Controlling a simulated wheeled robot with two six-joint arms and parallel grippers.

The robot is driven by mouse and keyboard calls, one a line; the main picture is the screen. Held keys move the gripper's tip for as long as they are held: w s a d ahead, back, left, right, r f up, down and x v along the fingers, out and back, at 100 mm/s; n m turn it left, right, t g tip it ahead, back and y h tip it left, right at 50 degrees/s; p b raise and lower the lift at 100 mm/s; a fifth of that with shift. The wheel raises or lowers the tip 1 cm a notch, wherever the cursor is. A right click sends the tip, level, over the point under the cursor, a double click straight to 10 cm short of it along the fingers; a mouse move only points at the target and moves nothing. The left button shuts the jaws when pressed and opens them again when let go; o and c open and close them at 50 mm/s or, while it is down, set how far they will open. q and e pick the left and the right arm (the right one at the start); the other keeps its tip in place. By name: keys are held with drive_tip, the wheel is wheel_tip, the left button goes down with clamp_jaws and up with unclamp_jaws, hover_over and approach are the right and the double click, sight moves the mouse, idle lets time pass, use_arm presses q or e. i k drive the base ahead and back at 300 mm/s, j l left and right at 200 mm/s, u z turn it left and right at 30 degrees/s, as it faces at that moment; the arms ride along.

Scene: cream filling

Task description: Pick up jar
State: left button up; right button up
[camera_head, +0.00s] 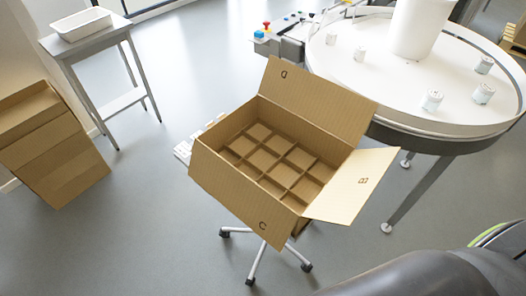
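Several small white jars stand upright and apart on the round white table (400,85) at the upper right. One jar (432,100) is near the table's front edge. A second jar (483,93) is to its right, and another jar (484,65) is behind that one. A further jar (359,54) and one more jar (331,38) stand toward the table's left side. Neither of my grippers shows. A dark arm part of mine fills the lower right corner.
An open cardboard box (235,182) with empty divider compartments sits on a wheeled stand before the round table. A large white cylinder (420,25) rises from the table's middle. A side table (88,48) with a white tray (82,27) and more cardboard (60,155) are at left.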

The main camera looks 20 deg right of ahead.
sight(331, 38)
drive_tip(key=i+j+u, duration=0.35)
drive_tip(key=i+j, duration=0.2)
drive_tip(key=j, duration=0.2)
drive_tip(key=i+j+u, duration=0.4)
drive_tip(key=i+j, duration=0.2)
drive_tip(key=i+z, duration=0.15)
drive_tip(key=i, duration=0.3)
drive_tip(key=i+j+z, duration=0.2)
drive_tip(key=i, duration=0.2)
drive_tip(key=i+j+z, duration=0.15)
drive_tip(key=i, duration=0.25)
drive_tip(key=i+j+z, duration=0.15)
drive_tip(key=i, duration=0.3)
drive_tip(key=i+l+z, duration=0.1)
drive_tip(key=i+z, duration=0.15)
drive_tip(key=z, duration=0.2)
drive_tip(key=i+z, duration=0.2)
drive_tip(key=z, duration=0.3)
drive_tip(key=i+j+z, duration=0.1)
drive_tip(key=i+z, duration=0.15)
drive_tip(key=z, duration=0.2)
drive_tip(key=i+j+z, duration=0.15)
drive_tip(key=z, duration=0.35)
drive_tip(key=i, duration=0.05)
